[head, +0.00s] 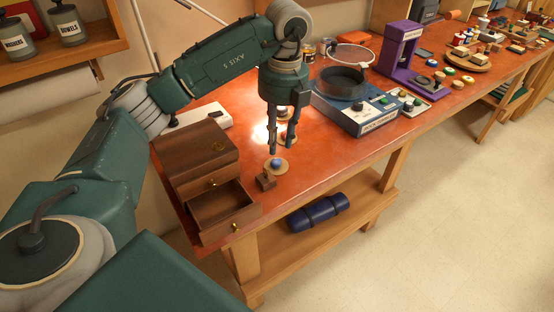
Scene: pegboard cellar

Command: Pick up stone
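A small rounded blue stone (276,161) sits on a round tan disc (284,170) near the front edge of the orange-red bench top. My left gripper (282,150) points down from above, just behind and over this stone. Its two fingers are apart, with nothing seen held between them. More tan discs show behind the fingers; the fingers partly hide what lies on them. My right gripper is not in view.
A small wooden block-like holder (265,181) stands in front of the stone. A wooden box (195,152) with an open, empty-looking drawer (225,208) is at the left. A blue machine (355,115) stands at the right, with a purple stand (402,55) beyond. A blue roll (319,213) lies on the lower shelf.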

